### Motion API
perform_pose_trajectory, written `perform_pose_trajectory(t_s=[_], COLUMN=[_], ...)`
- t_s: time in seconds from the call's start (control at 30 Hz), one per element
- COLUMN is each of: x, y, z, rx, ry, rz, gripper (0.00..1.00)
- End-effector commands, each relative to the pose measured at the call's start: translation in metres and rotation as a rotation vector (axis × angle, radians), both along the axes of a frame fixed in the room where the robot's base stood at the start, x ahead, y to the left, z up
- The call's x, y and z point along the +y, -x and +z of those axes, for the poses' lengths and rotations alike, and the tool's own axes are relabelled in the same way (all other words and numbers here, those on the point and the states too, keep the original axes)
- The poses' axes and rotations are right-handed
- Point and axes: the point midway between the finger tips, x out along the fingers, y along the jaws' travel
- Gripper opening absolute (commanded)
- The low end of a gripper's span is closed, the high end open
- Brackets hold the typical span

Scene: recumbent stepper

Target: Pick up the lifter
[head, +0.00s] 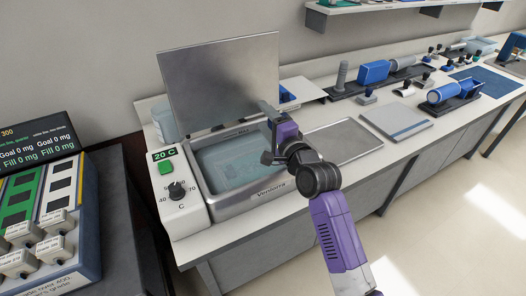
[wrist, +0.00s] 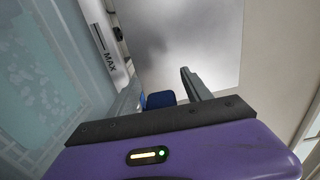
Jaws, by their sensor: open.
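I cannot make out with certainty which thing is the lifter. A blue object (head: 287,95) lies behind the water bath, partly hidden by the raised lid and my gripper. A blue piece (wrist: 160,99) shows beyond my gripper in the wrist view. My gripper (head: 266,110) is above the right rim of the water bath (head: 262,198), near the lower right corner of the lid. It is open, with nothing seen in it. One grey finger shows in the wrist view (wrist: 195,84); the other cannot be made out there.
The steel lid (head: 220,80) stands raised behind the bath. Water with a pale patterned shape (head: 225,165) fills the basin. A control panel (head: 178,190) reads 20 C. A flat metal tray (head: 343,141) and a grey board (head: 396,121) lie to the right.

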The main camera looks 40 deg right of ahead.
Motion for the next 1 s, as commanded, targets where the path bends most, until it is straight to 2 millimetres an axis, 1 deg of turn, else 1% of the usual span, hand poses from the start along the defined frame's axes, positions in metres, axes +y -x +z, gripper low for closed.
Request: perform_pose_trajectory(t_s=[0.1, 0.17, 0.3, 0.4, 1.0], x=[0.0001, 0.0001, 0.0000, 0.0002, 0.0001], y=[0.0003, 0.0004, 0.0005, 0.0006, 0.0007], z=[-0.0001, -0.0001, -0.0001, -0.0002, -0.0005], rx=[0.000, 0.000, 0.000, 0.000, 0.001], ry=[0.000, 0.000, 0.000, 0.001, 0.001], rz=[0.000, 0.000, 0.000, 0.000, 0.000], gripper=[0.57, 0.46, 0.18, 0.00, 0.00])
